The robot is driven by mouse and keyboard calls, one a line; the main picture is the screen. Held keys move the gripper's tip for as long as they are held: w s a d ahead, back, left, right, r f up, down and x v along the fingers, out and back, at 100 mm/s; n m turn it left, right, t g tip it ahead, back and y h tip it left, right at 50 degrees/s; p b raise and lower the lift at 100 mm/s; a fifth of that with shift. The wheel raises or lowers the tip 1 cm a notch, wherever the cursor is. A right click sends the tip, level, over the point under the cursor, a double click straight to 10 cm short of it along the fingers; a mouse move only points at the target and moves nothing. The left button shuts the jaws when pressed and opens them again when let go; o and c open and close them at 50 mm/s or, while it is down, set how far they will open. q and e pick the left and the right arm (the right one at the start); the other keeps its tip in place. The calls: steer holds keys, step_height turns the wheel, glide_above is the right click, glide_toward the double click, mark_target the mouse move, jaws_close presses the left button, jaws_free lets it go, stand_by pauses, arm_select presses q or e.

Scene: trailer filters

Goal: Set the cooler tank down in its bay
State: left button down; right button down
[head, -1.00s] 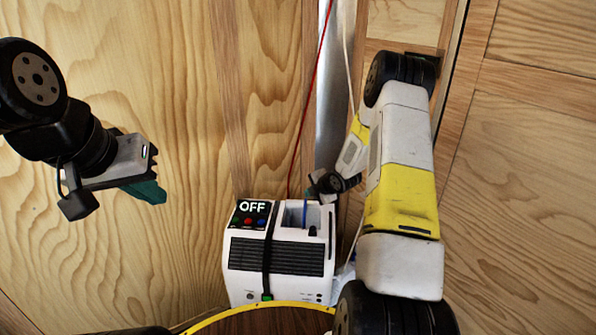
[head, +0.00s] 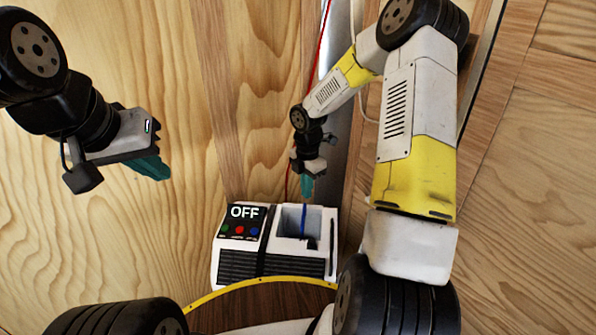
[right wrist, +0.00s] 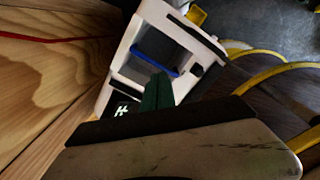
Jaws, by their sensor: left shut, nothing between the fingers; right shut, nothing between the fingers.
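The white cooler unit (head: 318,262) stands against the wooden wall, with a black panel marked OFF and an open-topped bay (head: 293,222) on its right half. A blue strip (head: 303,220) shows inside the bay; it also crosses the opening in the right wrist view (right wrist: 155,61). I cannot tell whether this strip belongs to the tank, and no separate tank is clear. My right gripper (head: 307,187) is shut and empty, pointing down above the bay's back edge. Its green fingers (right wrist: 157,92) overlap the opening in the wrist view. My left gripper (head: 152,168) is shut and empty, away to the left.
A red cable (head: 321,45) hangs down the wall behind the unit, beside a grey metal post (head: 338,130). A yellow-edged brown round surface (head: 260,300) lies in front of the unit. The space between my left gripper and the unit is clear.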

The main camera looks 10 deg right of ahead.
steer(key=shift+f, duration=2.95)
steer(key=shift+r, duration=0.15)
steer(key=s+r+m+t, duration=0.1)
steer(key=s+r+m, duration=0.3)
steer(key=r, duration=0.8)
steer(key=s+r+m+t, duration=0.1)
steer(key=s+r+m, duration=0.3)
steer(key=r, duration=0.8)
steer(key=s+a+r+m+t+y, duration=0.1)
steer(key=s+r+m+t, duration=0.1)
steer(key=s+r+m, duration=0.3)
steer(key=s+a+r+m+t+y, duration=0.1)
steer(key=s+r+m, duration=0.4)
steer(key=s+m, duration=0.5)
steer(key=shift+s+r+t, duration=0.2)
steer(key=shift+s+t, duration=0.4)
steer(key=shift+s, duration=0.1)
